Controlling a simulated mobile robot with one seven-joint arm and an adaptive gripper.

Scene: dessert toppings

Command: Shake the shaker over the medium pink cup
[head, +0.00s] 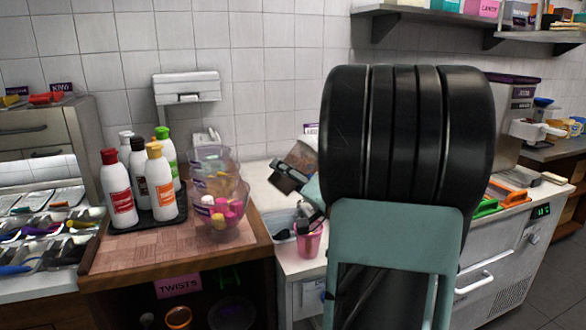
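A shaker (303,156) with a brownish, see-through body and a dark end is tilted in the air above the counter, its dark end pointing down and left. My gripper (302,186) is at the shaker and appears shut on it; my arm hides part of the grip. A pink cup (309,241) stands below and slightly right of the shaker, on the white counter. Dark parts overlap its rim, and I cannot tell whether they touch it. Its size against other cups cannot be told, as my arm covers the area to its right.
Left of the cup, a wooden-topped counter (140,255) carries a black tray of sauce bottles (160,182) and stacked clear bowls (222,212) with colourful pieces. A white dispenser (187,88) is on the tiled wall. Shelves (430,14) hang at upper right.

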